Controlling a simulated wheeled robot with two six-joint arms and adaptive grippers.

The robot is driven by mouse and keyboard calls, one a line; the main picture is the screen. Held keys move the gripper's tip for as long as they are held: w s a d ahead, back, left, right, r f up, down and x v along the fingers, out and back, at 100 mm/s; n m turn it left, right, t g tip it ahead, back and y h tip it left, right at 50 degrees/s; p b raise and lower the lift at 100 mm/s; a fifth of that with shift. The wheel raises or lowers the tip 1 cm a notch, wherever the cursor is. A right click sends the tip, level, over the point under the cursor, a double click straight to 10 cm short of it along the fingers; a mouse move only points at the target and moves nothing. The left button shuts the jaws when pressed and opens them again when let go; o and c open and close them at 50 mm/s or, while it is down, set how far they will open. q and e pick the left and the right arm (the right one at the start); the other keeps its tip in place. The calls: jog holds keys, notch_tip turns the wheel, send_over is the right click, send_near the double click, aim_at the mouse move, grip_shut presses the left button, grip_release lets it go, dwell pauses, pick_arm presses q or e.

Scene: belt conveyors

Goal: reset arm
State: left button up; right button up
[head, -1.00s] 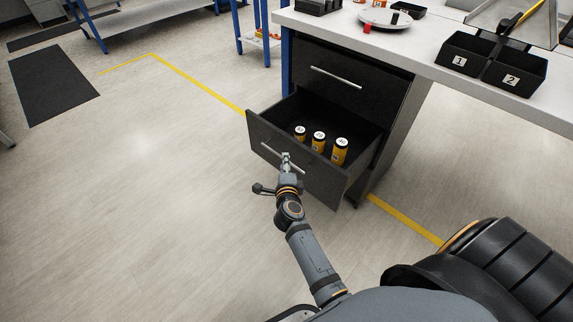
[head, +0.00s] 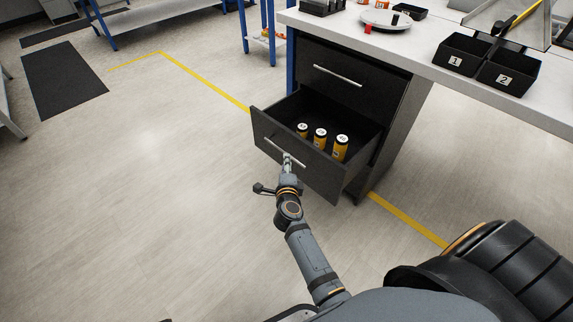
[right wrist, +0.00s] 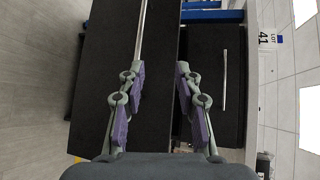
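My right gripper (head: 287,158) is at the handle (head: 295,161) of the pulled-out lower drawer (head: 312,172) in the head view. In the right wrist view its two fingers (right wrist: 158,82) are spread apart, with the dark drawer front (right wrist: 160,45) showing between them. The metal handle (right wrist: 141,35) runs down to the left finger; I cannot tell whether they touch. Nothing is seen clamped between the fingertips. My left gripper is not in view.
Several yellow-and-black cylinders (head: 320,139) stand in the open drawer. The upper drawer (head: 343,84) is shut. The worktop (head: 390,42) above holds black bins (head: 462,59) and a round plate (head: 386,20). The floor (head: 150,190) on the left is clear.

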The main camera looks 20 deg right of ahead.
dwell(0.3)
